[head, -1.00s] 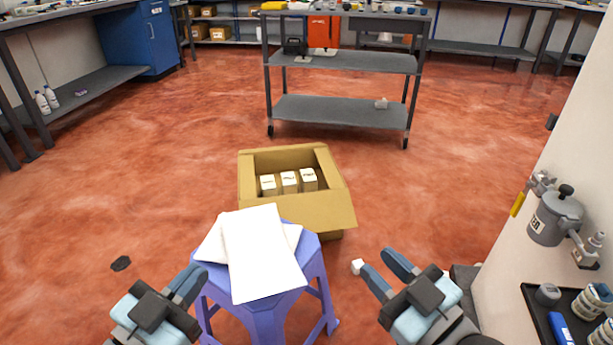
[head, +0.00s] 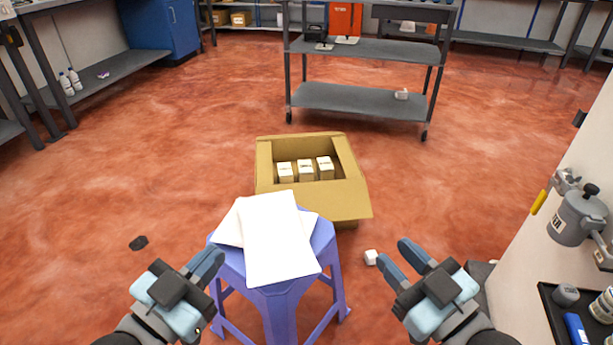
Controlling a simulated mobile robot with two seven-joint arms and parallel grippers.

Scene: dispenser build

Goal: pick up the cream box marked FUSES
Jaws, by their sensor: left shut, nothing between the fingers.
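Three small cream boxes stand in a row inside an open cardboard carton (head: 345,202) on the floor: a left one (head: 285,172), a middle one (head: 305,170) and a right one (head: 325,168). Each has dark marking on top, too small to read, so I cannot tell which says FUSES. My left gripper (head: 212,264) is shut and empty, left of the purple stool and well short of the carton. My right gripper (head: 400,258) is open and empty, to the right of the stool.
A purple stool (head: 325,245) with white sheets (head: 278,240) on top stands between me and the carton. A small white block (head: 371,257) lies near my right gripper. A grey shelf cart (head: 360,100) stands behind.

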